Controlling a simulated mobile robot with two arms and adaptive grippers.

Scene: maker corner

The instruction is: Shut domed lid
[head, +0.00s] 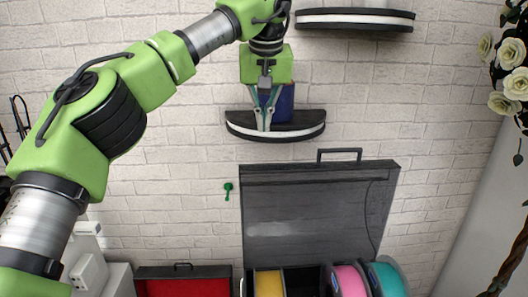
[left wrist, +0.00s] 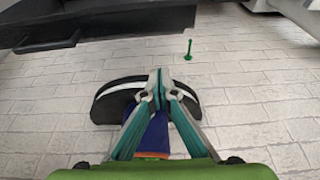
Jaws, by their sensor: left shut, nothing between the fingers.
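The domed lid (head: 315,215) is a dark, see-through cover with a handle (head: 340,155) on its top edge. In the head view it stands raised and open at the back of a box (head: 296,283) holding spools. Its edge and handle (left wrist: 62,42) also show at the upper left of the left wrist view. My left gripper (head: 265,122) is shut and empty, up by a small wall shelf, above and left of the lid handle and apart from it. It also shows in the left wrist view (left wrist: 158,75). My right gripper is not in view.
The small shelf (head: 240,131) carries a dark blue thing (head: 285,104) close behind my left gripper. Another shelf (head: 355,20) is above. A green hook (head: 228,191) is on the brick wall. Yellow, pink and teal spools (head: 387,280) sit below; a red-lined case (head: 183,287) is left.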

